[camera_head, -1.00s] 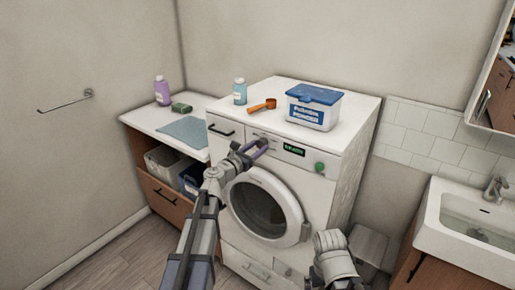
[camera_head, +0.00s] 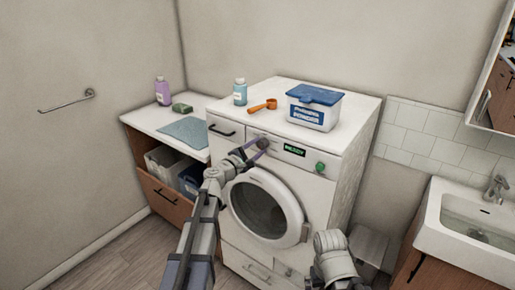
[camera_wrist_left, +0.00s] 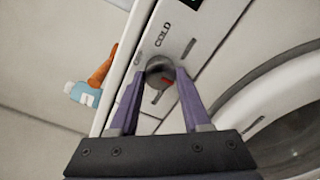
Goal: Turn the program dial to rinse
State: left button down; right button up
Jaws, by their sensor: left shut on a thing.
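The program dial (camera_head: 262,143) is a grey round knob on the front panel of the white washing machine (camera_head: 322,200). In the left wrist view, the dial (camera_wrist_left: 159,70) has a red mark on its face, and the word COLD is printed beside it. My left gripper (camera_head: 257,146) is shut on the dial. Its purple fingers lie on either side of the knob in the left wrist view (camera_wrist_left: 160,78). No rinse label is readable. Part of my right arm shows at the bottom of the head view, but its fingers do not.
A small green display (camera_head: 294,152) and a green button (camera_head: 320,167) are right of the dial. The round door (camera_head: 265,206) is below.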

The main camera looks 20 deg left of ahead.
pick_arm(q)
jog(key=m, duration=0.5)
jog(key=shift+m, duration=0.3)
jog(key=m, duration=0.5)
jog(key=shift+m, duration=0.4)
jog(key=shift+s, duration=0.1)
jog(key=shift+c, duration=1.8)
grip_release()
jog(key=shift+r, duration=0.1)
jog(key=v, duration=0.7)
jog(key=shift+s, duration=0.3)
jog(key=shift+a, duration=0.1)
